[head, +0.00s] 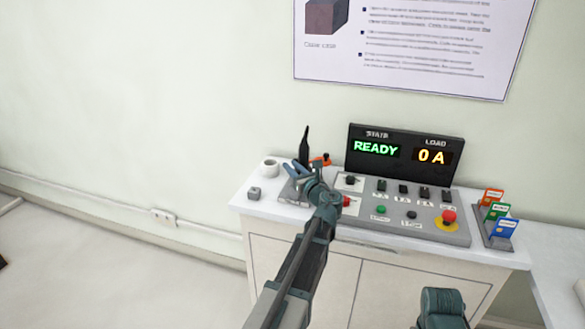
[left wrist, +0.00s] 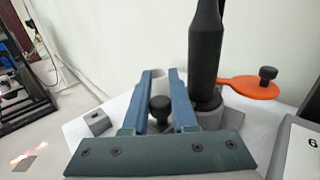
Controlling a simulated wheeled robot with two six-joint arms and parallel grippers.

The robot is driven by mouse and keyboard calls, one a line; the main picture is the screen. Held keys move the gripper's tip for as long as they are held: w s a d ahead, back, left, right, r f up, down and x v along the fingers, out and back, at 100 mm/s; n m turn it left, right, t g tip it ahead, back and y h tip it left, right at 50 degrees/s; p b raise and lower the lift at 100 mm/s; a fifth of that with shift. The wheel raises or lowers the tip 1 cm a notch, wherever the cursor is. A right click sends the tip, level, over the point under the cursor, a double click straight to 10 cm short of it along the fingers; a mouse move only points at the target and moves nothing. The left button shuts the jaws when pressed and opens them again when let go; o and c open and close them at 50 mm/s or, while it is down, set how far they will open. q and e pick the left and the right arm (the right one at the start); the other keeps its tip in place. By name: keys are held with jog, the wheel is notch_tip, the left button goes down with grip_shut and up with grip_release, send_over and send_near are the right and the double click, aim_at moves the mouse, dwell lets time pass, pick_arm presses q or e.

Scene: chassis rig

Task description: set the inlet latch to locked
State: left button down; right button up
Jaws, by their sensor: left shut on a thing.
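My left gripper (head: 296,168) is at the left end of the grey control console (head: 440,233). In the left wrist view its blue fingers (left wrist: 160,92) are shut on a black round knob (left wrist: 160,112), which may be the inlet latch's knob. A tall black plug-like handle (head: 305,147) stands upright just beside the fingers, and rises from a dark round base in the left wrist view (left wrist: 206,40). The latch's markings and setting are hidden. Only part of my right arm shows, at the bottom edge.
A white ring-shaped roll (head: 269,167) and a small grey block (head: 254,193) are on the cabinet top left of the console. A display (head: 405,155) reads READY and 0 A. A red stop button (head: 449,215) and coloured tags (head: 497,210) are at the right.

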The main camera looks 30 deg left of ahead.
pick_arm(q)
jog(key=shift+w+a, duration=0.1)
jog(key=shift+w, duration=0.45)
jog(key=c, duration=1)
grip_release()
jog(key=v, duration=1.3)
jog(key=shift+s+d, duration=0.25)
jog(key=shift+d, duration=0.05)
jog(key=shift+f, duration=0.1)
